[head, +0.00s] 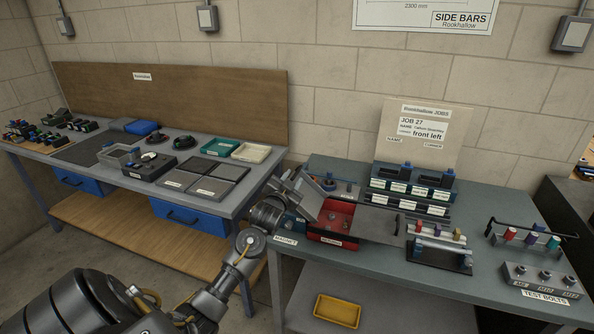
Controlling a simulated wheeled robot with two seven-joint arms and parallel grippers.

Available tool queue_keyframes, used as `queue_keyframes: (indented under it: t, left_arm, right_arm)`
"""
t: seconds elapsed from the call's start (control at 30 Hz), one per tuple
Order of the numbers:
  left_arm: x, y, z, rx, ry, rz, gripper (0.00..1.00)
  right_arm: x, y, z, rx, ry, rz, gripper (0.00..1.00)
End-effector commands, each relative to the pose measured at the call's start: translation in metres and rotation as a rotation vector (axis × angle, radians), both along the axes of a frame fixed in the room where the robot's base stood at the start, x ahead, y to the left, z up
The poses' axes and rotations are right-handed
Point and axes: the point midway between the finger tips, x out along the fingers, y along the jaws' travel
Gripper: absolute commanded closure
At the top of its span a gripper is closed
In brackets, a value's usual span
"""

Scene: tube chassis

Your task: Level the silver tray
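The silver tray (309,198) is a light grey, flat-looking piece at the left end of the right-hand bench. It is steeply tilted, its lower edge beside a red bin (328,237). My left gripper (288,190) is at the tray's left side and appears shut on it, though the fingers are small and partly hidden. Small pieces lie in the red bin, just right of the tray's lower edge. The tray's inside is hard to make out. My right gripper is not in view.
A dark grey flat panel (378,221) lies right of the red bin. Behind stand a labelled rack (410,197) and a job sign (425,130). Holders with coloured handles (436,232) and a test bolts block (541,279) are further right. A yellow tray (337,311) is on the lower shelf.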

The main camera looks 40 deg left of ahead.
Motion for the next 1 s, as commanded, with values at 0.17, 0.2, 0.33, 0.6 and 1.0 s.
queue_keyframes:
  t: [0.17,0.2,0.33,0.6,1.0]
  left_arm:
    - [0.026,0.009,0.001,0.000,0.001,0.000,0.68]
    - [0.030,0.010,0.002,0.000,0.000,-0.001,0.68]
    - [0.039,0.013,0.000,0.000,0.001,0.000,0.68]
    - [0.042,0.014,-0.001,0.000,0.000,-0.001,0.68]
    - [0.042,0.014,-0.001,0.000,0.001,-0.002,1.00]
  right_arm:
    - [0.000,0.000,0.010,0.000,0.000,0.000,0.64]
    - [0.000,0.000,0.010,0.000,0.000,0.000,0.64]
    - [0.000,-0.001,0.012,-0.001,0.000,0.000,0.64]
    - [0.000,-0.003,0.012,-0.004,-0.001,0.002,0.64]
    - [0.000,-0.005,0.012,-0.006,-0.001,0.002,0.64]
